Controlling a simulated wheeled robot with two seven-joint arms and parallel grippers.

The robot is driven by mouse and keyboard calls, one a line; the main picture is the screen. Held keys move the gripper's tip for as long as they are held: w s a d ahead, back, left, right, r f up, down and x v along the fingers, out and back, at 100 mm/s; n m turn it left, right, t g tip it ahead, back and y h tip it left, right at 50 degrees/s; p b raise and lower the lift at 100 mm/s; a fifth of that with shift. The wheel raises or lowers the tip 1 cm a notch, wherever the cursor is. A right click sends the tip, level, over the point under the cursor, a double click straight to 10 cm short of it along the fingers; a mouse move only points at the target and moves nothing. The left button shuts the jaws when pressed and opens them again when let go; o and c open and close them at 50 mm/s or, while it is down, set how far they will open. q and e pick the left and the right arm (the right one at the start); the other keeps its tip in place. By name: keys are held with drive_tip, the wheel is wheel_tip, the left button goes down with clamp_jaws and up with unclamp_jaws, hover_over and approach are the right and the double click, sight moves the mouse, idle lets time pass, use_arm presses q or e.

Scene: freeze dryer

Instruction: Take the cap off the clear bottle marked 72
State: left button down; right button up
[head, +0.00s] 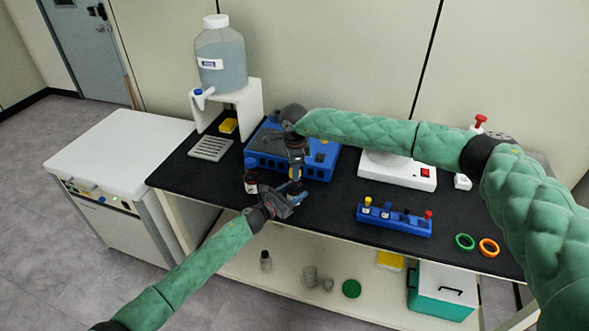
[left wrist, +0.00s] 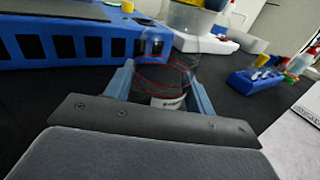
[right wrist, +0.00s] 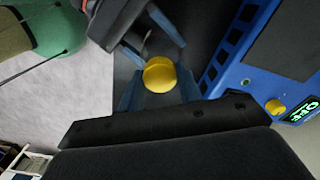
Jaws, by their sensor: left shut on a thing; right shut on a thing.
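The clear bottle (left wrist: 165,75) with red rings and a small white label stands between the fingers of my left gripper (left wrist: 160,85), which is shut on it. The label is too small to read. In the head view my left gripper (head: 290,193) is low over the black bench top. My right gripper (head: 296,170) comes from above, just over the left one. In the right wrist view my right gripper (right wrist: 160,88) is shut on a round yellow cap (right wrist: 159,75). The bottle's neck is hidden, so I cannot tell whether the cap still touches it.
A blue rack (head: 393,220) with several small capped items, a green ring (head: 464,242) and an orange ring (head: 489,248) lie right. The bench front edge is close.

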drive_tip(key=n, duration=0.7)
drive_tip(key=shift+w+r, duration=0.1)
drive_tip(key=n, duration=0.5)
drive_tip(key=shift+n, duration=0.4)
drive_tip(key=n, duration=0.6)
drive_tip(key=shift+n, duration=0.4)
drive_tip(key=n, duration=0.5)
drive_tip(key=shift+n, duration=0.4)
drive_tip(key=o, duration=1.1)
drive_tip(key=shift+r, duration=0.1)
